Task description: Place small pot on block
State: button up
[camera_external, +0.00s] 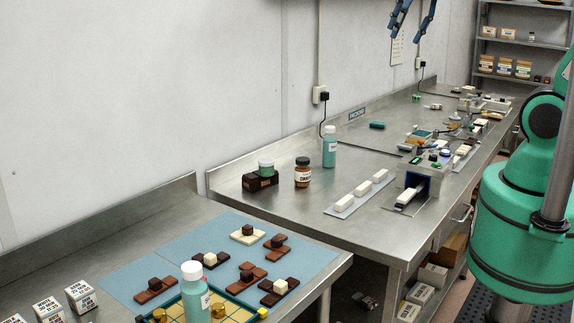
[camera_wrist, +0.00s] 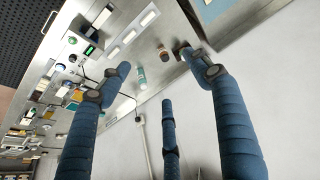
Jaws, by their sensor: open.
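In the wrist view, the dark block (camera_wrist: 181,46) shows beside a fingertip, and the pot is hard to make out there. My gripper (camera_external: 407,34) shows only as blue fingers at the top of the external view, high above the bench and well apart from the pot. In the wrist view, my gripper (camera_wrist: 155,72) has its blue fingers spread, with nothing held between them.
A brown jar (camera_external: 303,174) and a teal bottle (camera_external: 330,148) stand right of the block. White bars lie on a strip (camera_external: 360,194) in front. A blue mat (camera_external: 180,247) with chocolate pieces and another teal bottle (camera_external: 195,295) are on the near bench. Bare steel surrounds the block.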

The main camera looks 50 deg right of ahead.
jog(key=s+f+t, duration=0.1)
jog(key=s+f, duration=0.2)
jog(key=s, duration=0.8)
jog(key=shift+s, duration=0.1)
notch_tip(320, 180, down, 17)
jog(key=b, duration=1.7)
jog(key=shift+o, duration=0.5)
jog(key=shift+r, duration=0.15)
